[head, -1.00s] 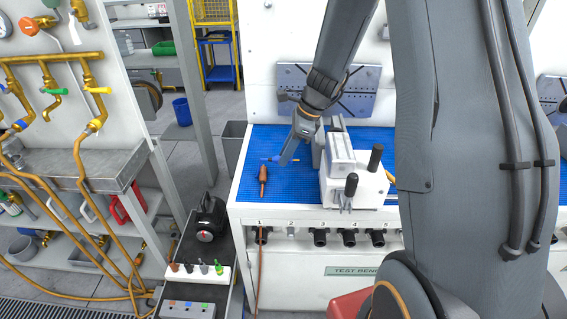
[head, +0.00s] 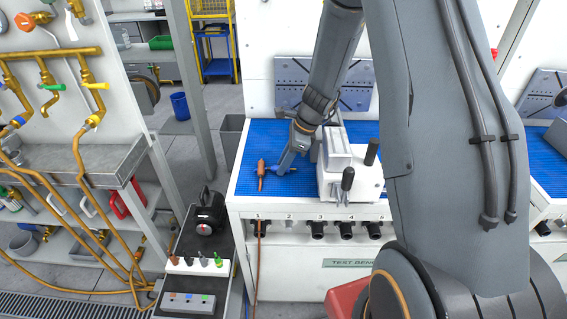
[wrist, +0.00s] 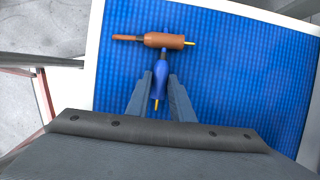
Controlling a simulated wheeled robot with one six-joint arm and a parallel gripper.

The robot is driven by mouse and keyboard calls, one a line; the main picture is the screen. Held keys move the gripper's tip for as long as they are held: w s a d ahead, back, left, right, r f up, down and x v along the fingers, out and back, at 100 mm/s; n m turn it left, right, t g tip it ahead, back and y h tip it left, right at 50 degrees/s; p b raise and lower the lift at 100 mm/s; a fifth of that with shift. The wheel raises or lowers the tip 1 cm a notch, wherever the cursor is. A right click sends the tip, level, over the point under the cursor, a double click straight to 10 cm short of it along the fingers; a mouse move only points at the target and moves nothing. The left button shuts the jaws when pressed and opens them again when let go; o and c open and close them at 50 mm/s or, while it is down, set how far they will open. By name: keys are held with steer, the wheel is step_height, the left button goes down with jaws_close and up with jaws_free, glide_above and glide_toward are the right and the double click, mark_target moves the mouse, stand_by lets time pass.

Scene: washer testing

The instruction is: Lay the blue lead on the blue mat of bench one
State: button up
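The blue lead (wrist: 159,80) lies lengthwise between the fingertips of my gripper (wrist: 160,84) in the wrist view, with a yellow tip pointing back toward the palm. The fingers are shut on it, close at both its sides. Its far end meets or overlaps the handle of an orange-brown lead (wrist: 165,40). In the head view, my gripper (head: 284,171) points down at the blue mat (head: 222,184) of bench one, with the blue lead (head: 271,170) at its tip beside the orange-brown lead (head: 261,172). I cannot tell whether the blue lead touches the mat.
A white device (head: 349,180) with black handles stands on the mat right of my gripper. Numbered sockets line the bench front, with an orange cable (head: 257,270) hanging from the first. A dark cart (head: 190,282) stands left of the bench. The mat's back left is clear.

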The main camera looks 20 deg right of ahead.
steer(key=o, duration=0.3)
steer(key=shift+r, duration=0.1)
steer(key=b+v, duration=0.3)
steer(key=v, duration=0.8)
steer(key=s+a+n+h, duration=0.2)
steer(key=s+n, duration=0.7)
steer(key=n, duration=0.1)
steer(key=s+a+r+n+h, duration=0.1)
steer(key=s+a+n+h, duration=0.1)
steer(key=s+n, duration=0.8)
steer(key=shift+n, duration=0.8)
steer(key=shift+s+a, duration=0.1)
steer(key=shift+f, duration=0.35)
